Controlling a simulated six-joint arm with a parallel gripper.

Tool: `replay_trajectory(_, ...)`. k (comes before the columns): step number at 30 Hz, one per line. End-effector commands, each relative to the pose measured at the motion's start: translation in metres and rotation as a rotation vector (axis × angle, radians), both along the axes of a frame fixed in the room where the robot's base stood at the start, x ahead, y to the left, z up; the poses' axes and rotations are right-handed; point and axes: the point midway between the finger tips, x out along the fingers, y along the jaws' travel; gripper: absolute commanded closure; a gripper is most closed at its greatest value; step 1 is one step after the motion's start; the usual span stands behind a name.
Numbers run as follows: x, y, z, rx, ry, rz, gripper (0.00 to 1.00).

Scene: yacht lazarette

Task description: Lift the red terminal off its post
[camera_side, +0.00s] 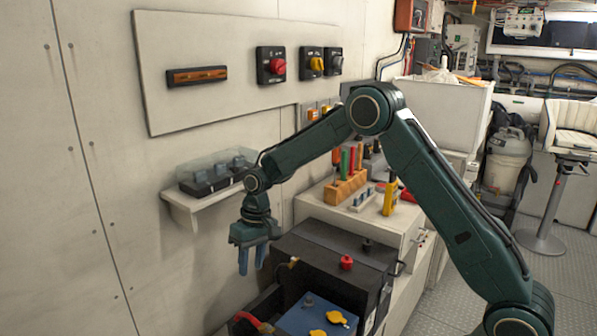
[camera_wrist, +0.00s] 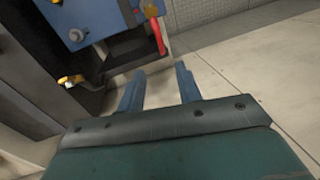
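The blue battery (camera_side: 300,322) sits in an open black box at the bottom of the side view. A red cable end (camera_side: 247,319), apparently the red terminal, lies at its left edge. In the wrist view the red part (camera_wrist: 158,36) hangs by the corner of the blue battery (camera_wrist: 92,18). Whether it sits on a post cannot be made out. My gripper (camera_side: 251,264) points down above and behind the battery box, apart from the red part. In the wrist view its two blue fingers (camera_wrist: 160,84) are spread with nothing between them.
Yellow caps (camera_side: 336,317) sit on the battery. A wall shelf (camera_side: 205,198) is left of my wrist. A tool block (camera_side: 345,187) stands behind.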

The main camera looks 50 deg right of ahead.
Motion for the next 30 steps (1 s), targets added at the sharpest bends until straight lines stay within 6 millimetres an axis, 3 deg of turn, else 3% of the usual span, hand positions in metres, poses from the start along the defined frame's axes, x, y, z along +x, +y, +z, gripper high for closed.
replay_trajectory(17, 0.004, 0.003, -0.021, 0.004, 0.013, -0.005, 0.66)
replay_trajectory(30, 0.004, 0.013, -0.077, 0.003, 0.013, -0.003, 0.66)
